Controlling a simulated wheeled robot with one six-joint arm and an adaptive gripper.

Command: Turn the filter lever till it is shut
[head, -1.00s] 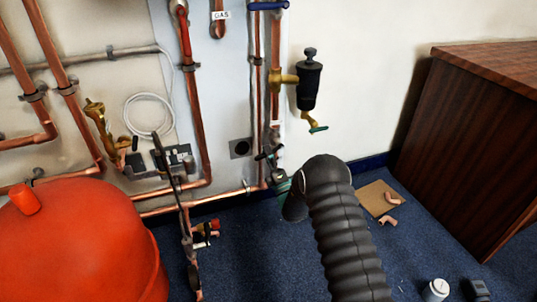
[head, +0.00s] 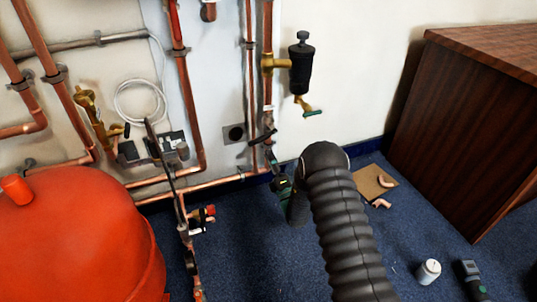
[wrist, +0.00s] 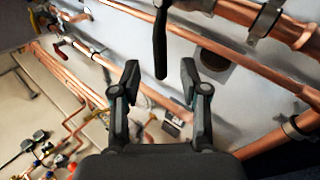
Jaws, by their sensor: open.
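A black lever (head: 263,137) crosses the copper pipe at the wall's right part in the head view. In the wrist view the black lever (wrist: 160,45) hangs down from the top, and its free end lies between my open fingertips in the picture. My gripper (wrist: 160,82) is open, with a finger on each side of the lever's end; I cannot tell whether either touches it. In the head view my gripper (head: 279,184) is low beside the pipe, just below the lever, partly hidden by my arm. The lever's pivot is out of the wrist view.
A black-bodied fitting (head: 299,65) with a brass tap sticks out above right. Copper pipes run along the wall around my gripper. A red tank (head: 80,245) stands at left, a wooden cabinet (head: 470,120) at right. Cardboard (head: 372,183) and small items lie on the blue floor.

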